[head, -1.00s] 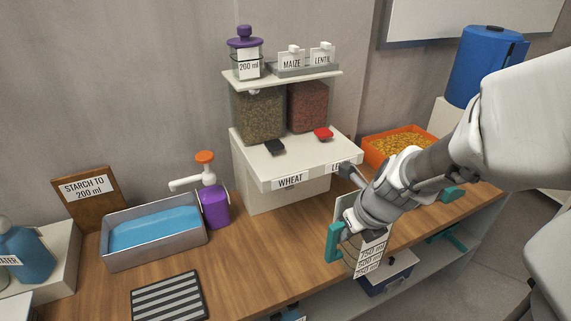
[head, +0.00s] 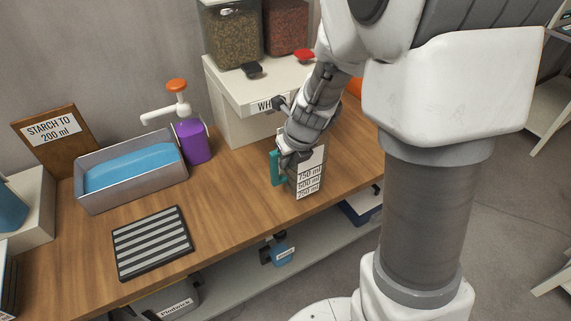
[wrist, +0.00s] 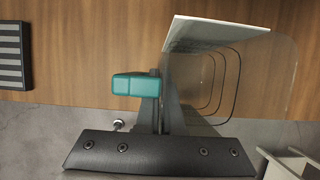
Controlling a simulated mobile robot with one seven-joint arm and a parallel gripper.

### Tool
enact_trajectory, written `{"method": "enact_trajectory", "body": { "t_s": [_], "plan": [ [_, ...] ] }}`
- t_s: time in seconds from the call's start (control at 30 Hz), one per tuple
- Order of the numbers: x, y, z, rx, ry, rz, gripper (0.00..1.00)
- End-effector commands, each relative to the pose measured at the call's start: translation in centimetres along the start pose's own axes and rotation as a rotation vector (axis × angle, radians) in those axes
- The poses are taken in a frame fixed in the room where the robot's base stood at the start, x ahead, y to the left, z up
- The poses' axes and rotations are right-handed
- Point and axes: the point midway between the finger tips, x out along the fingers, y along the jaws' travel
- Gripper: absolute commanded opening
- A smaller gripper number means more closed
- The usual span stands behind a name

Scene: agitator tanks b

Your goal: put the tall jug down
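In the wrist view the clear jug (wrist: 220,75) is right of my gripper (wrist: 158,103), and the teal handle (wrist: 136,84) is to the left. I cannot tell whether its base touches the wooden bench (head: 225,205).
A striped black mat (head: 152,243) lies on the bench to the left. Behind it are a blue-filled tray (head: 130,178), a purple pump bottle (head: 193,142) and the white dispenser stand (head: 235,120). Bare wood lies between mat and jug. A shelf (head: 230,278) runs below.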

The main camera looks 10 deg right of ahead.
Motion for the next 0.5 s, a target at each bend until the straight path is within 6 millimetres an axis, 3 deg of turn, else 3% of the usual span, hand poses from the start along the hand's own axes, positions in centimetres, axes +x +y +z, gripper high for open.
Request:
{"method": "enact_trajectory", "body": {
  "t_s": [0.07, 0.43, 0.5],
  "plan": [
    [1.12, -0.03, -0.5, 0.0, 0.001, 0.0, 0.0],
    [1.31, 0.0, -0.59, 0.0, 0.0, 0.0, 0.0],
    [1.21, 0.01, -0.56, 0.0, 0.001, 0.001, 0.14]
  ]
}}
